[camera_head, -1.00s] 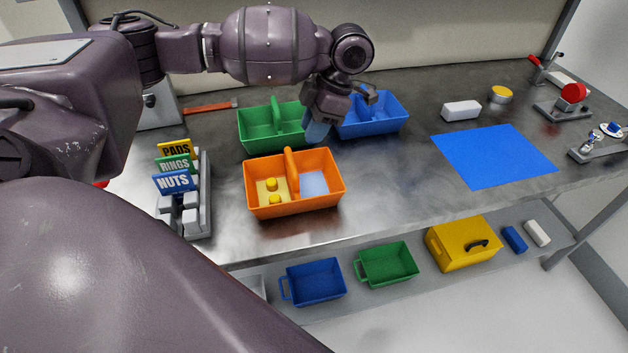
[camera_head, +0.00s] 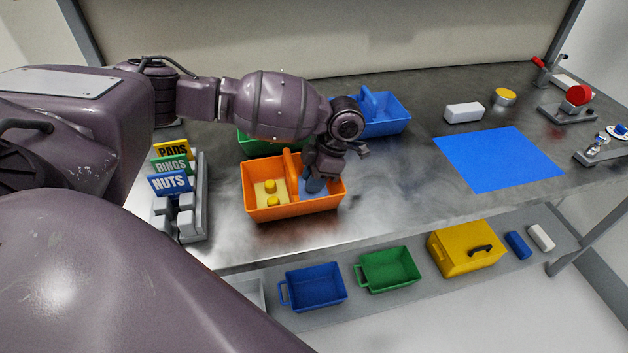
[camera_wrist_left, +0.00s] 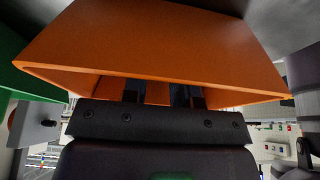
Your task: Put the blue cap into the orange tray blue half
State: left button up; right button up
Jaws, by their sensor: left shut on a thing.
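The orange tray (camera_head: 285,209) stands on the metal bench with a central handle. Its left half has a yellow floor and yellow pieces. My left gripper (camera_head: 314,184) points down into the right half, the blue one, shut on the blue cap (camera_head: 315,187). The cap is mostly hidden by the fingers, and I cannot tell whether it touches the floor. In the left wrist view the orange tray's wall (camera_wrist_left: 160,50) fills the upper part, and the dark fingers of my left gripper (camera_wrist_left: 158,93) reach past its rim. My right gripper is not in view.
A green tray (camera_head: 252,142) is partly hidden behind my left arm. A blue tray (camera_head: 385,128) stands behind the gripper. A rack with signs (camera_head: 190,215) is left of the orange tray. A blue mat (camera_head: 495,158) lies at right, with clear bench between.

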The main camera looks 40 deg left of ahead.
pick_arm(q)
jog(key=shift+f, duration=0.35)
jog(key=shift+f, duration=0.1)
jog(key=o, duration=0.9)
jog(key=shift+r, duration=0.25)
jog(key=v, duration=1.1)
jog(key=shift+w+d+r+p, duration=0.15)
jog(key=shift+r+p, duration=0.15)
jog(key=shift+r, duration=0.05)
jog(key=shift+f, duration=0.1)
